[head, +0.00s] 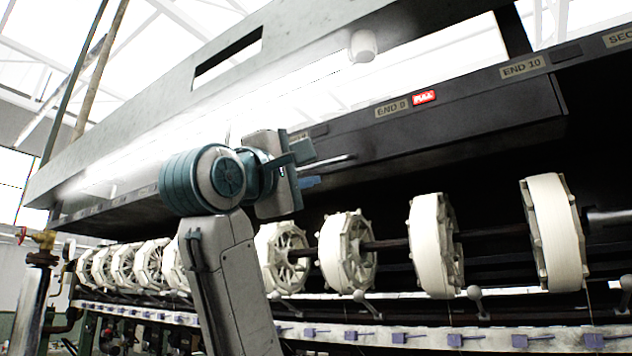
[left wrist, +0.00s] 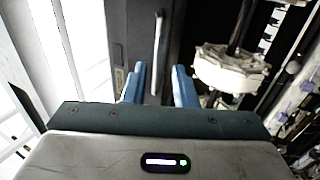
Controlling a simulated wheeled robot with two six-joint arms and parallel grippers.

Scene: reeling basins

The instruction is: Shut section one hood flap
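My left gripper (head: 308,166) is raised beside this bar. Its two blue fingers (left wrist: 159,72) are apart, with the bar's near end appearing between them. I cannot tell whether they touch it. My right gripper is not in view.
White spoked reels (head: 433,245) sit in a row on a dark shaft below the beam, close under my left arm. A pale rail (head: 420,338) with purple clips runs beneath. A white cylinder (head: 362,45) sticks out above.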

